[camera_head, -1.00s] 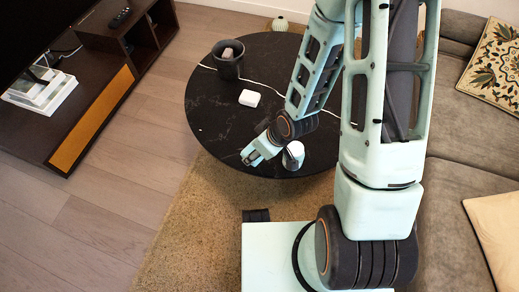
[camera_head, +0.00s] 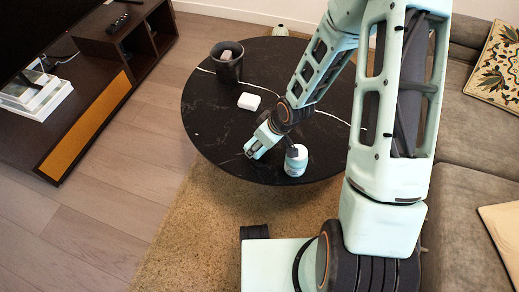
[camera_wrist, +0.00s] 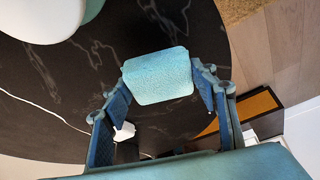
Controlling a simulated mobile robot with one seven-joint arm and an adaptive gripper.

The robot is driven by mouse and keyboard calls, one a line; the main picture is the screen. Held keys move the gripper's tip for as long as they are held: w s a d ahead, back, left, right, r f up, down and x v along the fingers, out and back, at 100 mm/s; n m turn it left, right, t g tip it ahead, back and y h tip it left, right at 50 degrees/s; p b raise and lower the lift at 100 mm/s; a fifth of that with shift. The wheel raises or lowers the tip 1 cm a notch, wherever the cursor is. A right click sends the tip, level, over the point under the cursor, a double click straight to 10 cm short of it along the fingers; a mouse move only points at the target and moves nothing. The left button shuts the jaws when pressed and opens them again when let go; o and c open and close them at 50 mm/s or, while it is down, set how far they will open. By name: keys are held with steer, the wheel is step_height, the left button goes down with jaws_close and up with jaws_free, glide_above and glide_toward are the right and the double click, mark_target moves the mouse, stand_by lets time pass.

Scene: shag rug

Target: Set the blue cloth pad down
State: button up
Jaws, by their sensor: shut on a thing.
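The blue cloth pad (camera_wrist: 158,76) is a small, light blue, rounded block in the wrist view. It sits between the fingertips of my gripper (camera_wrist: 160,72), which is shut on it. The dark marbled table top (camera_wrist: 190,130) lies behind the pad. In the head view my gripper (camera_head: 253,150) is over the near left part of the round black table (camera_head: 215,125). The pad cannot be told apart from the gripper there. Whether the pad touches the table is not clear.
A white and pale green round container (camera_head: 296,160) stands right of my gripper, near the table edge; it looms at the wrist view's upper left (camera_wrist: 45,12). The table left of the gripper is clear.

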steer(key=shift+w+f+b, duration=0.15)
steer(key=shift+f+b, duration=0.15)
steer(key=shift+f, duration=0.65)
steer(key=shift+w+f+b, duration=0.1)
steer(key=shift+f+b, duration=0.2)
steer(key=shift+f, duration=0.6)
steer(key=shift+f, duration=0.15)
steer(key=o, duration=1)
steer(key=p+v, duration=0.5)
steer(key=v, duration=0.7)
steer(key=shift+r, duration=0.25)
